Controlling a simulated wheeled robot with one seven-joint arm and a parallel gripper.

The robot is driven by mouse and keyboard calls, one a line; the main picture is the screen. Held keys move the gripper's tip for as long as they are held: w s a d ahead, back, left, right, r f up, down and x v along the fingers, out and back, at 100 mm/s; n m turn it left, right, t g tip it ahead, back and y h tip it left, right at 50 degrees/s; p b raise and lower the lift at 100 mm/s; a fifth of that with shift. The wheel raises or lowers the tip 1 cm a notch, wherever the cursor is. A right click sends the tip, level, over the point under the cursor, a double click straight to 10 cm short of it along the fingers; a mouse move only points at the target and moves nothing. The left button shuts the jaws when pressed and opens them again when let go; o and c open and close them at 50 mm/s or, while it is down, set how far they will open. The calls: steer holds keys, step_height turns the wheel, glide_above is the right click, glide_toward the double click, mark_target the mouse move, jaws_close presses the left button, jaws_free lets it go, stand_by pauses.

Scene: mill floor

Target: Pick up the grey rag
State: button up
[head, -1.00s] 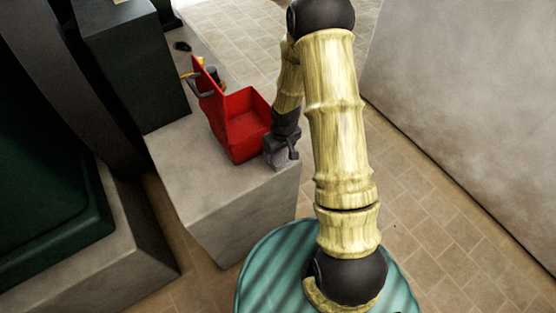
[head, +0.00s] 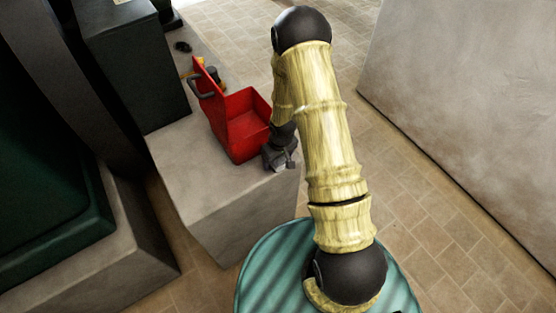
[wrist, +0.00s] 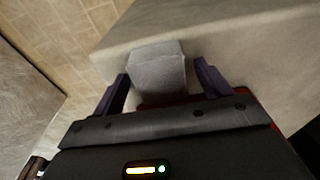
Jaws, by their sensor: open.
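The grey rag (wrist: 158,70) shows in the wrist view as a pale grey folded block on the stone ledge, close to the ledge's edge. My gripper (wrist: 161,82) is open, with one dark finger on each side of the rag. I cannot tell whether the fingers touch it. In the head view my gripper (head: 281,161) is at the ledge's right edge, just right of the red box. There only a small pale patch of the rag (head: 279,168) shows beneath the gripper; the rest is hidden.
An open red toolbox (head: 243,128) with its lid raised stands on the stone ledge (head: 198,185), close beside my gripper. Dark machinery (head: 135,70) stands to the left. A small black item (head: 183,46) lies farther back. The tiled floor (head: 420,200) at right is clear up to a wall.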

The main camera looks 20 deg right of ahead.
steer(key=c, duration=1.1)
steer(key=shift+o, duration=0.2)
steer(key=shift+r, duration=0.1)
step_height(320, 180, up, 10)
steer(key=shift+f, duration=0.1)
